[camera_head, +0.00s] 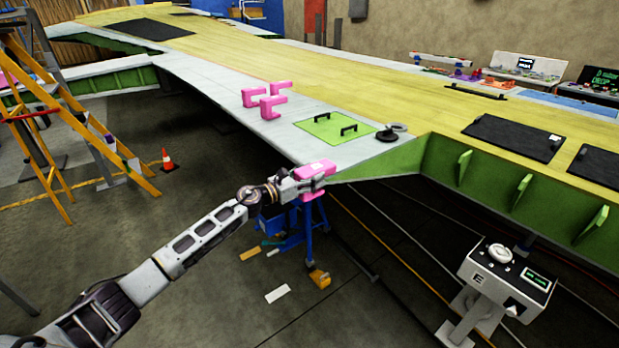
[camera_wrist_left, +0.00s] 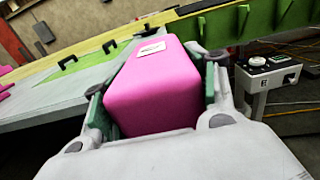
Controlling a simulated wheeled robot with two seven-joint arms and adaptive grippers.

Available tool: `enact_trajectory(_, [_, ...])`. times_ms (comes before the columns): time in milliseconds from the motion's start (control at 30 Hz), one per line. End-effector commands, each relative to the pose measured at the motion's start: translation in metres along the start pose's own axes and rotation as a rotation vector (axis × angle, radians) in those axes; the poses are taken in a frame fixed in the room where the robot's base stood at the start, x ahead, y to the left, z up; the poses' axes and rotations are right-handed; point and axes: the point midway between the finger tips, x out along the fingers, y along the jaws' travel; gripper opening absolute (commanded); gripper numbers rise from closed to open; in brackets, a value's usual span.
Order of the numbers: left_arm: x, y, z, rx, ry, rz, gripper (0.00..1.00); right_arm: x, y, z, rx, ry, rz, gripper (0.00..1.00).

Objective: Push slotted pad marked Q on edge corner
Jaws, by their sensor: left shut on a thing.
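A pink slotted pad (camera_head: 315,169) with a small white label is in my left gripper (camera_head: 308,181) at the wing's near edge corner. In the left wrist view the pad (camera_wrist_left: 150,92) fills the space between the two green-lined fingers (camera_wrist_left: 155,105), which are shut on it. The label's letter is too small to read, and the slot is hidden. The pad overlaps the grey wing edge (camera_head: 345,160) in the head view; I cannot tell whether the edge sits in the slot. My right gripper is not in view.
Pink C-shaped pads (camera_head: 272,107) sit along the wing edge further back. A green plate (camera_head: 340,127) with two black handles and a dark round object (camera_head: 387,134) lie on the wing. An orange ladder (camera_head: 85,120) stands left. A control box (camera_head: 506,280) stands right.

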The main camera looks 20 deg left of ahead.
Motion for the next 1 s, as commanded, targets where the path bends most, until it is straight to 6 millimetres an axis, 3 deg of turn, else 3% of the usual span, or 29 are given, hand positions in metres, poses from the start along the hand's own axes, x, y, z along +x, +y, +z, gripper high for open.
enact_trajectory(800, [0.011,0.0,0.0,0.0,-0.002,0.0,0.33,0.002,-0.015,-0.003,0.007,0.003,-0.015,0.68])
enact_trajectory(833, [0.011,0.0,0.0,0.0,-0.002,0.0,0.6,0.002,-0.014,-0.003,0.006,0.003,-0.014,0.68])
enact_trajectory(1000, [0.011,0.0,0.0,0.0,-0.002,0.001,0.82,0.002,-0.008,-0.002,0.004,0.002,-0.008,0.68])
